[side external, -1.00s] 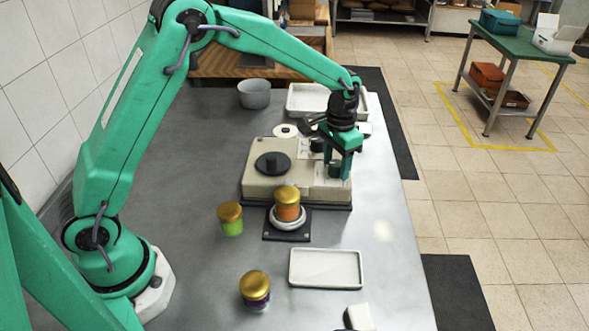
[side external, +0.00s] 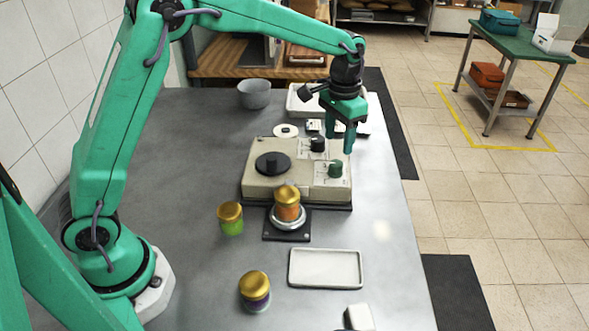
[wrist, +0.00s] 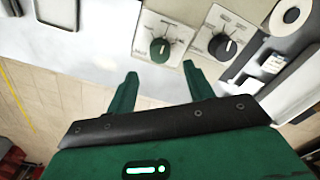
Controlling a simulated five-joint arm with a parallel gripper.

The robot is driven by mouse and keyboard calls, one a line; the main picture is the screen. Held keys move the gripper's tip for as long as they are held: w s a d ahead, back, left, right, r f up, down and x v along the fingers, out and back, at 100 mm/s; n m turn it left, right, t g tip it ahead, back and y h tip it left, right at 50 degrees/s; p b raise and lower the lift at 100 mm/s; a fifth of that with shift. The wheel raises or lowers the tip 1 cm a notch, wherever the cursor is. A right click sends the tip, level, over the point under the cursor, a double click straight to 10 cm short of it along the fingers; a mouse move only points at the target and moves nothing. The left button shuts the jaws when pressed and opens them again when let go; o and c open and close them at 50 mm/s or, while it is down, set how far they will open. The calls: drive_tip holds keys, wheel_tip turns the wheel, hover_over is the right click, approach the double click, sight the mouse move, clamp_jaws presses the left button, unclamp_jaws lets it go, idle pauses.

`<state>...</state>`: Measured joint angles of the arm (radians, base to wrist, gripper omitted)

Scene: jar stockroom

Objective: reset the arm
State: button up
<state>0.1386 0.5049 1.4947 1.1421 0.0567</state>
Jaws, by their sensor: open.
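My gripper (side external: 342,143) is open and empty, raised above the far right part of the beige control box. Its two green fingers also show apart in the wrist view (wrist: 160,78). The beige box (side external: 262,187) carries a green knob (side external: 335,168), a black knob (side external: 317,144) and a round black disc (side external: 273,163). In the wrist view the green knob (wrist: 160,50) and the black knob (wrist: 222,46) lie beyond the fingertips, apart from them. An orange jar with a gold lid (side external: 288,204) stands on a round holder in front of the box.
A green jar (side external: 230,219) and a purple jar (side external: 255,291) stand on the metal table (side external: 190,270). A white tray (side external: 326,268) lies at the near right. A grey bowl (side external: 254,93) and another white tray (side external: 303,99) are at the back. The table's left middle is clear.

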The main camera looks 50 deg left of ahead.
drive_tip(key=shift+r, duration=0.15)
drive_tip(key=shift+s+a+r, duration=0.2)
drive_tip(key=shift+s+r, duration=0.1)
drive_tip(key=shift+r, duration=0.15)
drive_tip(key=s+a+r+n+t, duration=0.1)
drive_tip(key=s+a+r+t, duration=0.25)
drive_tip(key=s+r, duration=0.75)
drive_tip(key=s+a+f+n+t, duration=0.1)
drive_tip(key=s+a+f+t, duration=0.1)
drive_tip(key=s, duration=1.4)
drive_tip(key=shift+s+a+f, duration=0.3)
drive_tip(key=shift+a+f, duration=0.25)
drive_tip(key=shift+a, duration=0.05)
drive_tip(key=shift+o, duration=0.5)
